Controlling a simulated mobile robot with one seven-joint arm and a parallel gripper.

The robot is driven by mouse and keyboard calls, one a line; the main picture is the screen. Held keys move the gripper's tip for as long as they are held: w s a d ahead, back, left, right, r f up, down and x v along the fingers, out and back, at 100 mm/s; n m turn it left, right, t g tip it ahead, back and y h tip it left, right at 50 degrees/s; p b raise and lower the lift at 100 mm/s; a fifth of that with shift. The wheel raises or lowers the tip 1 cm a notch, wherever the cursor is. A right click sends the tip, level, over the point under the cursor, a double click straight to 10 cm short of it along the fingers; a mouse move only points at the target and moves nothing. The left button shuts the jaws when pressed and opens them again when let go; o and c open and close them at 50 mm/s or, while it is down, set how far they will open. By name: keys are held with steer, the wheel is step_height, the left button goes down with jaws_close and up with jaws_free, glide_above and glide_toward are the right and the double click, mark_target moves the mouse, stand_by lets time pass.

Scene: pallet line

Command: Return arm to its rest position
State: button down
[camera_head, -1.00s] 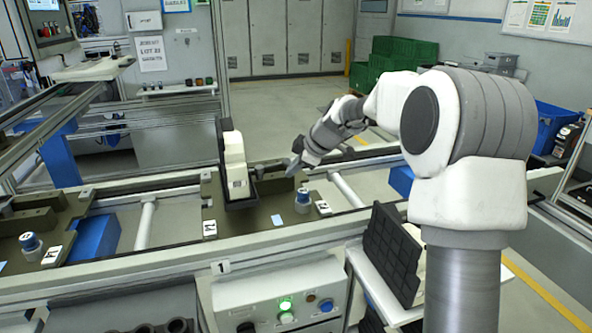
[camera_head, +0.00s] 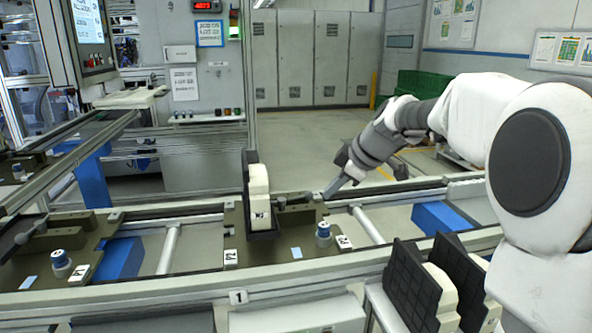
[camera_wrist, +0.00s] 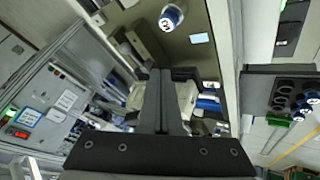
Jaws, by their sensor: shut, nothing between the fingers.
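My arm reaches in from the right in the head view. My gripper (camera_head: 328,194) is over the back part of the pallet line, to the right of the white and black part standing on the middle pallet (camera_head: 258,196). In the wrist view my gripper's two dark fingers (camera_wrist: 160,85) lie together, shut, with nothing held. The wrist view also shows a pallet with a blue and white knob (camera_wrist: 171,17).
The middle pallet (camera_head: 283,261) also bears a blue knob (camera_head: 323,234). Another pallet is at the left, with blue boxes beside the line (camera_head: 437,217). Black and white parts (camera_head: 419,290) stand at the front right, below my arm.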

steer(key=s+a+r+m+g+p, duration=0.1)
steer(key=s+r+m+p, duration=0.15)
steer(key=s+m, duration=0.35)
steer(key=s+a+r+m+p, duration=0.1)
steer(key=s+a+r+m, duration=0.15)
steer(key=s, duration=0.55)
steer(key=s+a+r+m+g+p, duration=0.1)
steer(key=s+r+m+p, duration=0.1)
steer(key=s+r+m, duration=0.4)
steer(key=s+d+f+h+p, duration=0.2)
steer(key=s+f, duration=0.1)
steer(key=s, duration=0.3)
steer(key=s+d+f+t+h+p, duration=0.1)
steer(key=s+d+f+h, duration=0.1)
steer(key=s, duration=0.5)
steer(key=shift+d+f+n+p, duration=0.35)
steer(key=shift+d+f+p, duration=0.1)
steer(key=shift+d, duration=0.15)
stand_by(0.8)
